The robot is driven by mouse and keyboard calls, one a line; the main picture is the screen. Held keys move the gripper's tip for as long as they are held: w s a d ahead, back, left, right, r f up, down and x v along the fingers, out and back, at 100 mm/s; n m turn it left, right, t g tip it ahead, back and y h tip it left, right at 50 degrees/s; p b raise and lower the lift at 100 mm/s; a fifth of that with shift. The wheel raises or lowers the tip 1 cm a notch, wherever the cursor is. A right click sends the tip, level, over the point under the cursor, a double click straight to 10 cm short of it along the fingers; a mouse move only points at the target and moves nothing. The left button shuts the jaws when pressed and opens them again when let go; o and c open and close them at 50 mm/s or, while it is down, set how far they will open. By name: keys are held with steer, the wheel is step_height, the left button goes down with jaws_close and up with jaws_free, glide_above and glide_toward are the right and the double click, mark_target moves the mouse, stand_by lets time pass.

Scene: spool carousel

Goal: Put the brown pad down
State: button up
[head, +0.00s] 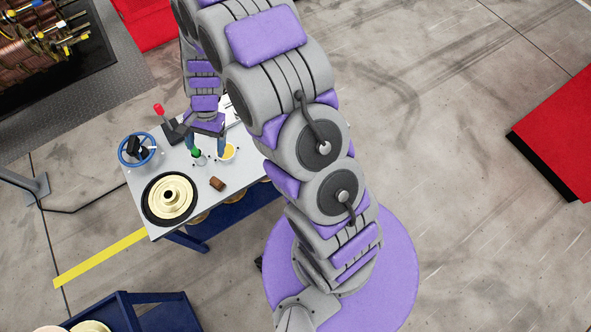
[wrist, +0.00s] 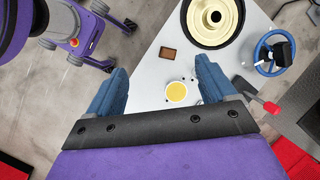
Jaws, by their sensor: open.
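The brown pad (head: 217,184) is a small block lying flat on the pale table top (head: 140,184), apart from other things. It also shows in the wrist view (wrist: 167,53), beyond the fingertips and roughly between their lines. My gripper (head: 206,150) is over the table's far part in the head view, with its blue fingers pointing down. In the wrist view the fingers of my gripper (wrist: 160,66) are spread wide, with nothing held between them. The pad is apart from both fingers.
A cream spool on a black disc (head: 170,198) stands near the pad. A blue handwheel (head: 137,149), a red-knobbed lever (head: 158,108) and a yellow-topped round piece (head: 228,151) are also on the table. A green-topped piece (head: 196,153) stands close to my fingers. Bare table surrounds the pad.

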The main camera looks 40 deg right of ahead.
steer(key=s+d+r+n+h, duration=0.1)
steer(key=s+d+r+n, duration=0.2)
steer(key=s+r, duration=0.65)
steer(key=s+d+r+n+h, duration=0.2)
steer(key=s+d+r+n, duration=0.15)
steer(key=s+r, duration=0.6)
steer(key=s+d+r+n, duration=0.1)
steer(key=s, duration=0.4)
steer(key=s+d+r+n+h, duration=0.1)
steer(key=s+d+r, duration=0.1)
steer(key=s, duration=0.4)
steer(key=shift+d+r+n, duration=0.15)
steer(key=shift+d+n, duration=0.15)
steer(key=shift+n, duration=0.05)
steer(key=shift+w, duration=0.1)
